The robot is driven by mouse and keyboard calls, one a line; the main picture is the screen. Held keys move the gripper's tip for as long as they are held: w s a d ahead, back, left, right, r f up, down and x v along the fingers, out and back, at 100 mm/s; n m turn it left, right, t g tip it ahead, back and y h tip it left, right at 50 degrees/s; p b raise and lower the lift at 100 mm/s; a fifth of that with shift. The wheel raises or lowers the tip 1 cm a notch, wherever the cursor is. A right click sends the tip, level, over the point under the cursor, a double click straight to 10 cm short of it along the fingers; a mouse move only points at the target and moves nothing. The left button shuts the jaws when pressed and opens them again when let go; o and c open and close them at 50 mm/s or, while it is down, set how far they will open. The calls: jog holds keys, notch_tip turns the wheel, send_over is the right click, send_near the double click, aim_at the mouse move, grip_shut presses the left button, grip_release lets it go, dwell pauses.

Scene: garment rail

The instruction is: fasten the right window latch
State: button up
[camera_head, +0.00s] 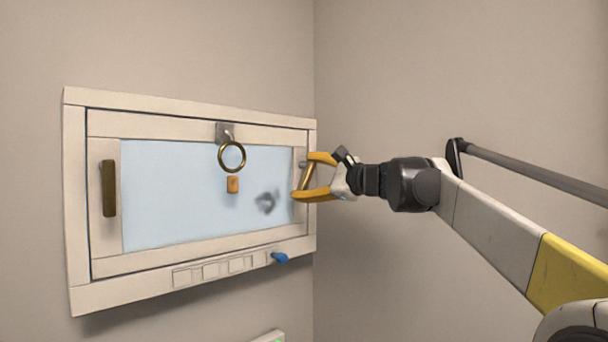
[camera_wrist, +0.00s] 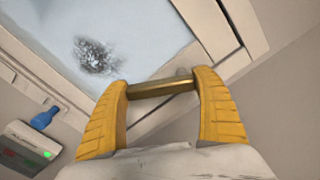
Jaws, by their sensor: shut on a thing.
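The right window latch (camera_head: 306,176) is a brass bar on the right side of the white window frame (camera_head: 190,107). It stands slightly tilted, its top leaning right. My gripper (camera_head: 303,177) reaches in from the right, with yellow fingers closed on the bar's two ends. In the wrist view the brass bar (camera_wrist: 160,87) spans between the fingertips of my gripper (camera_wrist: 161,85). The latch's mount is mostly hidden by the fingers. The left latch (camera_head: 109,188) is a dark brass bar standing upright on the left side. The sash looks flush with the frame.
A dark smudge (camera_head: 266,202) marks the pane. A blue knob (camera_head: 281,258) sticks out below. A grey rail (camera_head: 530,170) juts out at right. A box with a green light (camera_wrist: 28,147) sits below the window.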

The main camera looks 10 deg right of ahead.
jog(key=n, duration=0.2)
jog(key=d+n, duration=0.1)
jog(key=n, duration=0.3)
jog(key=shift+w+d+f+p, duration=0.2)
jog(key=shift+w+f+p, duration=0.1)
jog(key=shift+w, duration=0.1)
dwell(0.3)
jog(key=o, duration=1.4)
jog(key=v, duration=1.2)
jog(key=shift+f, duration=0.15)
